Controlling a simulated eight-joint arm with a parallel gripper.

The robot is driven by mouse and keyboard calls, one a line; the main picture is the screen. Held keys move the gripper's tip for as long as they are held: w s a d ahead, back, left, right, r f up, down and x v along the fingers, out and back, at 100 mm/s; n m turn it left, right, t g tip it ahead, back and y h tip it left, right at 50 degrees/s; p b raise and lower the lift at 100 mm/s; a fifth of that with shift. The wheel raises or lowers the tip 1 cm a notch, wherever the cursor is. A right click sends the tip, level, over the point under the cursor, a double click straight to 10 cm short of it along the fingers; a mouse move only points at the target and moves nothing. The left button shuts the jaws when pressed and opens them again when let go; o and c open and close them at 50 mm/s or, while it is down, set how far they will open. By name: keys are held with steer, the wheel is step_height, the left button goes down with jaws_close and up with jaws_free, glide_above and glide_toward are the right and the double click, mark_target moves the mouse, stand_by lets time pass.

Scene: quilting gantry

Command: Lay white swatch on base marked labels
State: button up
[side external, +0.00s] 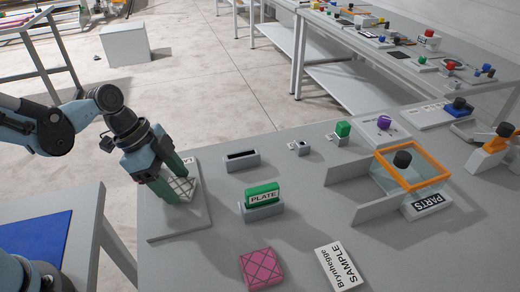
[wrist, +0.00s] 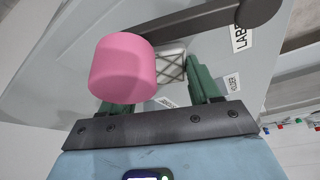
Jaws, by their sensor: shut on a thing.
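The white swatch (side external: 181,188), with dark crossing lines, is between the green fingers of my gripper (side external: 173,181). My gripper is shut on it, tilted down over a flat grey base (side external: 160,228) at the table's left. I cannot tell whether the swatch touches the base. In the wrist view the swatch (wrist: 171,64) shows between the fingers, partly hidden by a pink cylinder (wrist: 122,68) near the camera. A label starting "LABE" (wrist: 239,34) is partly visible at the upper right there.
A pink quilted swatch (side external: 262,269) and a SAMPLE card (side external: 338,267) lie at the front. A green PLATE block (side external: 262,194) stands in a grey holder, near a slotted grey block (side external: 242,160). An orange frame (side external: 413,181) stands right. A dark bar (wrist: 200,20) crosses the wrist view.

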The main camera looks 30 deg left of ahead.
steer(key=shift+f, duration=0.15)
steer(key=o, duration=1)
steer(key=v, duration=1.2)
steer(key=n, duration=0.1)
steer(key=n+y, duration=0.1)
steer(key=shift+s+a+f+n+t, duration=0.2)
steer(key=shift+a+f+n+t, duration=0.1)
steer(key=shift+a+t, duration=0.1)
steer(key=a+n+t+y, duration=0.1)
steer(key=n, duration=0.2)
steer(key=a+f+n+t+y, duration=0.1)
steer(key=n+t, duration=0.1)
steer(key=n, duration=0.2)
steer(key=a+f+n+t+y, duration=0.1)
steer(key=n, duration=0.2)
steer(key=shift+s+a+n+t, duration=0.1)
steer(key=shift+a+n+t, duration=0.2)
steer(key=shift+a+n, duration=0.1)
